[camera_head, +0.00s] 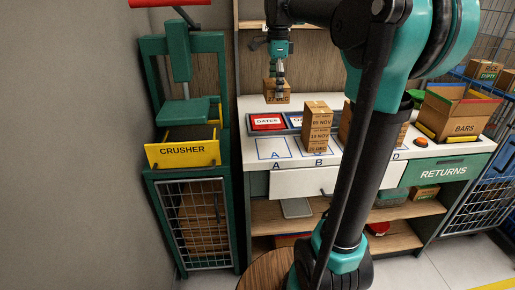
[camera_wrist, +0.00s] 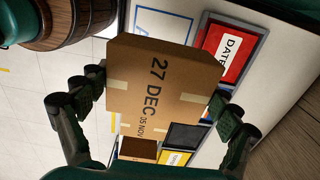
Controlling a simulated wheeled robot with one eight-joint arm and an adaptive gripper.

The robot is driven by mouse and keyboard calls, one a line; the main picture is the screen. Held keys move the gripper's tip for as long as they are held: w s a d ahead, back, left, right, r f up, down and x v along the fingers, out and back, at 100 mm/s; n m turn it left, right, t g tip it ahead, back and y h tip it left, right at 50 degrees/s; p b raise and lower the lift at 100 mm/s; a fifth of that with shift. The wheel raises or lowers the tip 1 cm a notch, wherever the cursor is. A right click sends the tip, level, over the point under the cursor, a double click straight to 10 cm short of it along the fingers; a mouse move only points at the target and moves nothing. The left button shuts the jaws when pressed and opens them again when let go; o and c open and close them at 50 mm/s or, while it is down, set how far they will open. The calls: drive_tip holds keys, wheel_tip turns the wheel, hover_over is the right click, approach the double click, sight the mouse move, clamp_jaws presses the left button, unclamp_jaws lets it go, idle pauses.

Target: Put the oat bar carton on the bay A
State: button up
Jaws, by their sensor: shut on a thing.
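My gripper (camera_head: 279,82) is shut on a brown carton (camera_head: 276,97) marked 27 DEC and holds it above the back of the white counter. In the wrist view the carton (camera_wrist: 160,85) sits between the two fingers, its dated face toward the camera. No product name is readable on it, so I cannot tell if it is the oat bar carton. Bay A (camera_head: 272,148) is an empty blue outline on the counter, in front and slightly left of the held carton. In the wrist view part of its blue outline (camera_wrist: 157,22) shows beyond the carton.
A carton stack (camera_head: 317,125) stands on bay B, right of bay A. A red DATES sign (camera_head: 267,122) lies behind bay A. More cartons are partly hidden behind my arm. An open BARS box (camera_head: 458,110) stands at right. The yellow-fronted crusher (camera_head: 183,152) is left of the counter.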

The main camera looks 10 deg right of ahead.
wheel_tip(320, 180, down, 20)
drive_tip(key=shift+a+r, duration=0.1)
idle(0.5)
drive_tip(key=shift+f, duration=0.2)
drive_tip(key=o, duration=1.1)
drive_tip(key=shift+c, duration=0.2)
drive_tip(key=shift+r, duration=0.15)
wheel_tip(320, 180, up, 12)
